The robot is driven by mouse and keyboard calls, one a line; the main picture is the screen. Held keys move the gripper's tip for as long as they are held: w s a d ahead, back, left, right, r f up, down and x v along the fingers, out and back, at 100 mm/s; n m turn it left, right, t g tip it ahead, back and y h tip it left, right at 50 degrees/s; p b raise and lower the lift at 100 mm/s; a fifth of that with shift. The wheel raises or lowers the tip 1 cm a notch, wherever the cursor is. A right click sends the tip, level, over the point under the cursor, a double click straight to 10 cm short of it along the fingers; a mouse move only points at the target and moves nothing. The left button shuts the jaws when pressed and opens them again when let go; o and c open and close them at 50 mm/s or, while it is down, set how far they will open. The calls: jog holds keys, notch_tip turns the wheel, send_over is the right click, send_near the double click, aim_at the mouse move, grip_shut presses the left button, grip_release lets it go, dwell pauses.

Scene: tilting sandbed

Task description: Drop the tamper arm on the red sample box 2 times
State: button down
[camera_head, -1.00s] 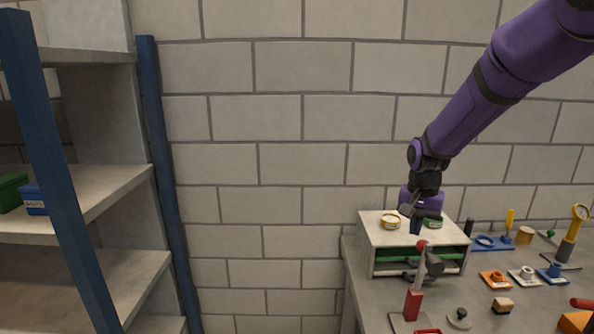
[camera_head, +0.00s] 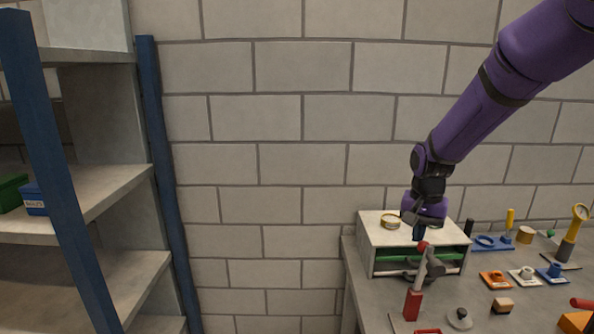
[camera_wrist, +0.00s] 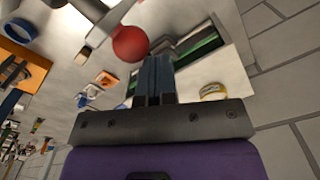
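The tamper has a red post (camera_head: 413,304) and a light arm raised steeply, with a red ball knob (camera_head: 422,245) at its top. A dark grey cylinder (camera_head: 436,267) is beside the arm. The knob also shows large in the wrist view (camera_wrist: 130,43). My gripper (camera_head: 417,236) is just above and behind the knob; its fingers (camera_wrist: 158,70) look closed together with nothing between them. The knob is beside the fingertips, and I cannot tell whether they touch. A red object (camera_head: 428,331), perhaps the sample box, is cut off by the bottom edge.
A white open-fronted box (camera_head: 372,254) with green inside stands behind the tamper, a yellow ring-like tin (camera_head: 390,221) on its top. Several small blocks and tools lie to the right, including a grey knobbed disc (camera_head: 460,318). A shelf rack (camera_head: 110,190) stands left.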

aim_at(425, 242)
jog(key=shift+s, duration=1.85)
jog(key=shift+r, duration=4)
